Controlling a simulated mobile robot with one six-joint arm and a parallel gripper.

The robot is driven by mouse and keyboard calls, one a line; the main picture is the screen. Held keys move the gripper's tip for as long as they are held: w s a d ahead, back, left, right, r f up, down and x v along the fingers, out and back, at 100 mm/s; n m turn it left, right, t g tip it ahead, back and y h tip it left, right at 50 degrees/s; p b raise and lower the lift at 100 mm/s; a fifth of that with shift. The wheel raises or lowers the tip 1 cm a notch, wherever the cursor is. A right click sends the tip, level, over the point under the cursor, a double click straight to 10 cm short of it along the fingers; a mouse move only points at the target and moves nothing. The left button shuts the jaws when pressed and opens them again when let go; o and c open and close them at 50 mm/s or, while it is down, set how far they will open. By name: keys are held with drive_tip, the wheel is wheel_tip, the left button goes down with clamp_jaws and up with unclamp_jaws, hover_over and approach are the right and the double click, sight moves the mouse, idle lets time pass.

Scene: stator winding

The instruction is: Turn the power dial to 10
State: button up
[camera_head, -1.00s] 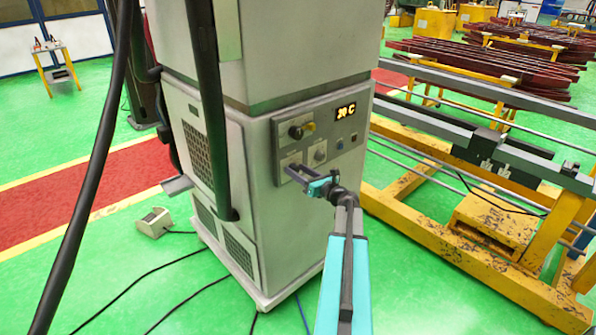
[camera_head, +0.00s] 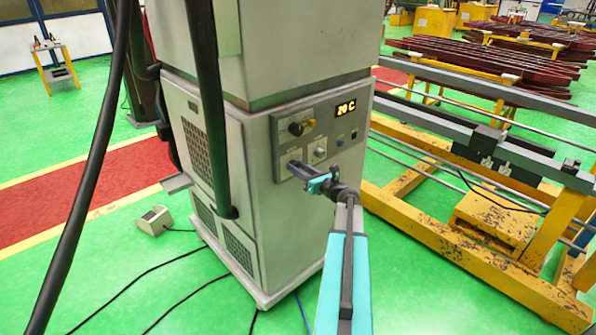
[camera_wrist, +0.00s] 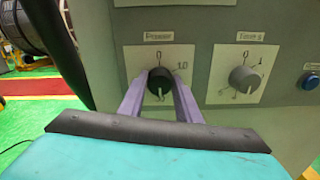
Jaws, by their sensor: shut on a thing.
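The power dial (camera_wrist: 160,82) is a dark round knob on a light label plate in the wrist view. Its label reads "Power", with 0 above and 10 at the upper right. A light mark on the knob's face points down. My gripper (camera_wrist: 162,92) has its two purple fingers on either side of the knob, shut on it. In the head view my gripper (camera_head: 292,166) reaches the lower left of the control panel (camera_head: 345,138) and hides the power dial there.
A grey "Time" dial (camera_wrist: 243,79) is right of the power dial, with a blue button (camera_wrist: 310,81) beyond it. The head view shows an orange display (camera_head: 346,108) above. A yellow frame (camera_head: 430,230) stands right of the cabinet.

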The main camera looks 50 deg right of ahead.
drive_tip(key=shift+f+b, duration=0.15)
drive_tip(key=shift+b, duration=0.2)
drive_tip(key=n+b, duration=1.1)
drive_tip(key=b, duration=0.5)
drive_tip(key=n+b, duration=1.2)
drive_tip(key=b, duration=0.4)
drive_tip(key=shift+a+f, duration=0.15)
drive_tip(key=shift+a, duration=0.05)
drive_tip(key=o, duration=1.1)
drive_tip(key=shift+c, duration=0.2)
drive_tip(key=s+a, duration=0.1)
drive_tip(key=s, duration=1.2)
drive_tip(key=shift+s+p, duration=0.35)
drive_tip(key=shift+s, duration=0.05)
